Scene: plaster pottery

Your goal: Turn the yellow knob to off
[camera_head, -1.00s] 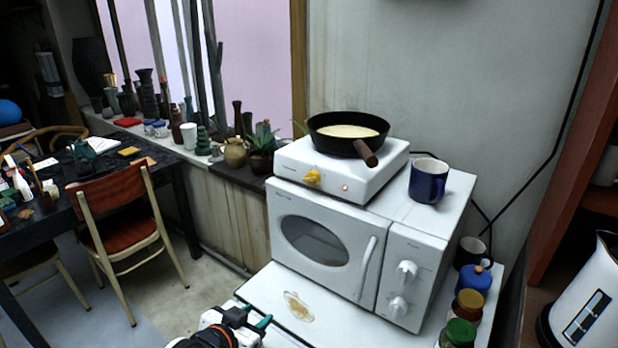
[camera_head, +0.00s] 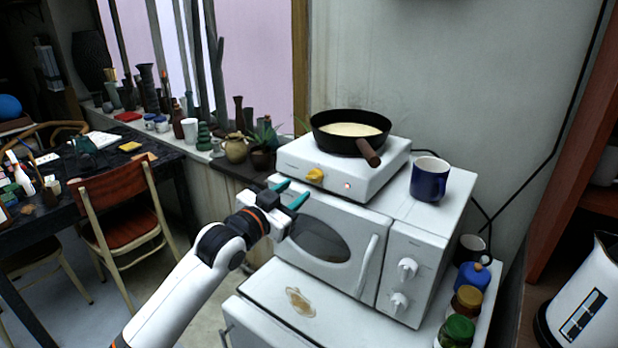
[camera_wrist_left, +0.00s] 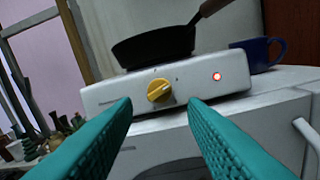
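The yellow knob (camera_head: 315,175) is on the front face of a white hot plate (camera_head: 290,163). It also shows in the left wrist view (camera_wrist_left: 159,91), with its grip ridge tilted. A red light (camera_wrist_left: 217,76) glows to its right on the same face. A black pan (camera_head: 325,139) with pale contents sits on the hot plate. My left gripper (camera_head: 293,194) has its teal fingers spread, empty, in front of and a little below the knob, apart from it. In the left wrist view the knob lies between and beyond the fingertips. My right gripper is not in view.
The hot plate stands on a white microwave (camera_head: 360,225). A blue mug (camera_head: 428,180) is to its right. Lidded jars (camera_head: 458,332) stand at the lower right. The pan's wooden handle (camera_head: 368,152) juts over the front right. Potted plants line the sill at left.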

